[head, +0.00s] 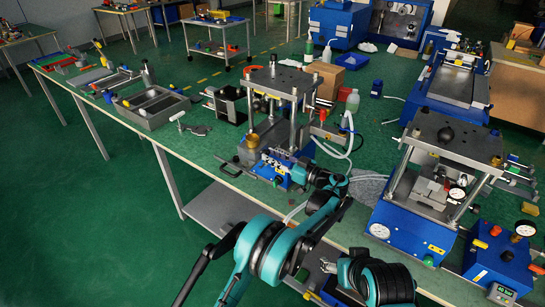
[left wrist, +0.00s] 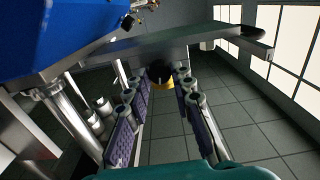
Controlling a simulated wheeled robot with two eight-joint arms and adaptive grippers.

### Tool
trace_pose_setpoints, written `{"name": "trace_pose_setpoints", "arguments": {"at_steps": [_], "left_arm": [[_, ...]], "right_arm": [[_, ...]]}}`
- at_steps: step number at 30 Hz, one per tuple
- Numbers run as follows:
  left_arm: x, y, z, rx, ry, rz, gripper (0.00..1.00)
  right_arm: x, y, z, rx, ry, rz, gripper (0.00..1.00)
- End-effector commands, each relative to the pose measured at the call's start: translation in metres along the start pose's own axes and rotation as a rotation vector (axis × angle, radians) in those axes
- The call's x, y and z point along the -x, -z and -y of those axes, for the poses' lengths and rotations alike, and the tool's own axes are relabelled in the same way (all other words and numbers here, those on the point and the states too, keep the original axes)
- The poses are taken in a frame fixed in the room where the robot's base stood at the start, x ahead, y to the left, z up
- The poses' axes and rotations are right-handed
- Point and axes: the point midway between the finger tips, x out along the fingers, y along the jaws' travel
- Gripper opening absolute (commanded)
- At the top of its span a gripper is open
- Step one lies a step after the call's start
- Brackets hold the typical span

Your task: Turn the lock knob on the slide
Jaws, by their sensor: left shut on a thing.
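The slide is a grey plate with a looped handle (left wrist: 263,48) in the left wrist view, and it sticks out from the left side of the press (head: 229,169). The lock knob (left wrist: 161,76) is black and yellow and sits at the slide's edge. My left gripper (left wrist: 163,86) has its padded fingers on both sides of the knob and is shut on it. In the head view my left gripper (head: 277,163) is low at the front of the press and covers the knob. My right gripper (head: 326,267) shows small at the bottom, and its fingers are unclear.
The blue press base is close beside my left fingers. A second press (head: 440,180) with gauges stands to the right. Grey metal trays (head: 153,107) lie on the green bench to the left. A clear hose (head: 350,140) curls behind my left arm.

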Motion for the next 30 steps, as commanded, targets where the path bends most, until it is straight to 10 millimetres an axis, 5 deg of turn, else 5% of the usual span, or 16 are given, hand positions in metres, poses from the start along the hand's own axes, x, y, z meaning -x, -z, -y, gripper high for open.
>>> {"name": "trace_pose_setpoints", "arguments": {"at_steps": [30], "left_arm": [[-0.0002,-0.0007,-0.0011,-0.922,0.000,0.001,0.00]], "right_arm": [[0.0025,0.0017,0.0000,0.000,0.000,0.000,0.64]]}}
